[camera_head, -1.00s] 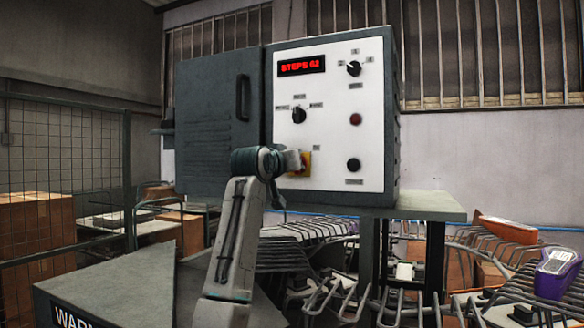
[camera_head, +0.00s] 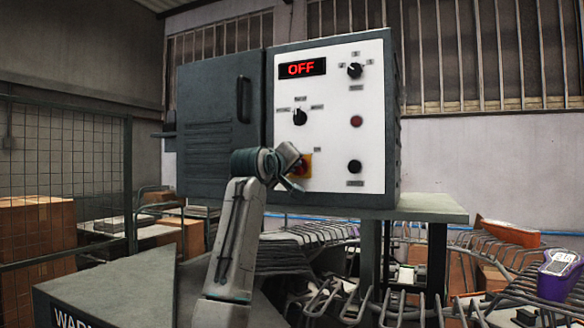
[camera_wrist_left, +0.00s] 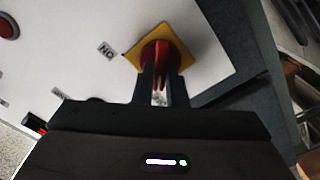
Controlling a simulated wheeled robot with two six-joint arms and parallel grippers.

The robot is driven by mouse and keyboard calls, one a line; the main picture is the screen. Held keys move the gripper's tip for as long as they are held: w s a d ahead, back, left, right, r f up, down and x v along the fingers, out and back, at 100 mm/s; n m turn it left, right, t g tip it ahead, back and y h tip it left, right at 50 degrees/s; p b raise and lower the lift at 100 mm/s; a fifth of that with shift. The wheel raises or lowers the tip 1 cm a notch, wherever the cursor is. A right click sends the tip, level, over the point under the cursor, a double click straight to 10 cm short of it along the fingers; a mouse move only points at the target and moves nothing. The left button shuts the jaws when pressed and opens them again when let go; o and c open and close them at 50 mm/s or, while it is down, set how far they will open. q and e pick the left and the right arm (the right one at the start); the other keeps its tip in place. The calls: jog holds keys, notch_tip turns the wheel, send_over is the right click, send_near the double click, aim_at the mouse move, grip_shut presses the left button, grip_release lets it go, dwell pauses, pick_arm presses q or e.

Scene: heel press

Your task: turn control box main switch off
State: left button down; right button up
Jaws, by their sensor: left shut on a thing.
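The control box (camera_head: 335,165) has a white front panel, and its red display (camera_head: 302,69) reads OFF. The main switch (camera_head: 306,166), a red knob on a yellow plate, sits low on the panel's left side. In the left wrist view the red knob (camera_wrist_left: 160,54) is between the fingers of my left gripper (camera_wrist_left: 163,82), which is shut on it. In the head view my left gripper (camera_head: 296,165) is in front of the switch and hides part of it. My right gripper is not in view.
Above the switch is a black selector knob (camera_head: 299,117). A red button (camera_head: 356,121) and black knobs are to its right. A dark cabinet door (camera_head: 220,130) with a handle adjoins the panel. Metal racks and a purple device (camera_head: 558,274) are at the lower right.

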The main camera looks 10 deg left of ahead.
pick_arm(q)
jog(key=shift+f, duration=0.1)
dwell(0.3)
jog(key=c, duration=1.5)
grip_release()
jog(key=shift+o, duration=0.2)
jog(key=s+a+b, duration=0.2)
jog(key=s+b, duration=0.4)
jog(key=s, duration=0.4)
jog(key=shift+s, duration=0.3)
